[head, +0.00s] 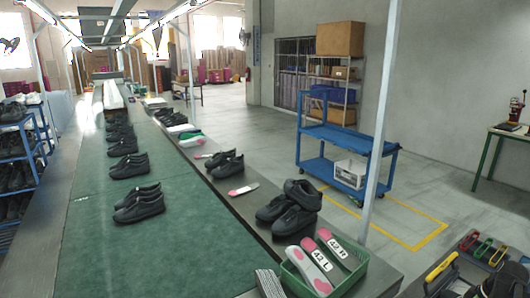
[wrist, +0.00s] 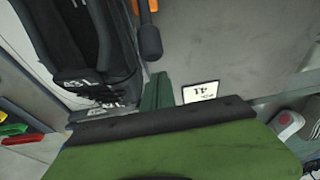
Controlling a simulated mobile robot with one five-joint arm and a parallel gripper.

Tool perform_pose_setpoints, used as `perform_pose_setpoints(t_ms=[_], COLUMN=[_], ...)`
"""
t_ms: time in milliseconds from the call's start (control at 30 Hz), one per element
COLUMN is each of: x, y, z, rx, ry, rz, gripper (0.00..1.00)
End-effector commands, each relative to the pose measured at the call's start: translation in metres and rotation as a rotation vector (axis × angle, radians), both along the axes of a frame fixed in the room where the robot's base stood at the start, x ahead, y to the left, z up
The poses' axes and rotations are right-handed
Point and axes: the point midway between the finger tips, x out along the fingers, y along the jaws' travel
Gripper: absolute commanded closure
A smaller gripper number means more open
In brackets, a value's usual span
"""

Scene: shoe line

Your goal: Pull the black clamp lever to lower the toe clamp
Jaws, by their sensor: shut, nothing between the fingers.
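In the wrist view, a black rounded grip (wrist: 150,42), which looks like the clamp lever's end, hangs below an orange part (wrist: 148,5) at the top edge. My gripper (wrist: 159,76) is green with a black plate behind its fingers. Its two narrow fingers are together and empty, with their tips a little below the black grip in the picture, seemingly apart from it. A large black shape (wrist: 75,35) with pale lettering stands left of the grip. I cannot clearly pick out the toe clamp. My gripper does not show in the head view.
A small white card (wrist: 200,91) lies right of the fingers. Red, yellow and green handles (wrist: 20,130) are at the far left; they also show in the head view (head: 483,249). A green crate (head: 347,284) with insoles, black shoes (head: 288,215) and a blue cart (head: 343,135) stand nearby.

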Motion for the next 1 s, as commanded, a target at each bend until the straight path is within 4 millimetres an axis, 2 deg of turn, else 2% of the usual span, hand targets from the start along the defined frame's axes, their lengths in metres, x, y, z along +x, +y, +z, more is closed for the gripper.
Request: perform_pose_setpoints(t_ms=[167,767,1000], x=[-0.002,-0.027,-0.027], y=[-0.001,-0.017,-0.017], z=[0.0,0.0,0.0], rx=[0.0,-0.001,-0.002], ry=[0.0,0.001,0.003], rz=[0.0,0.0,0.0], gripper=[1.0,1.0,1.0])
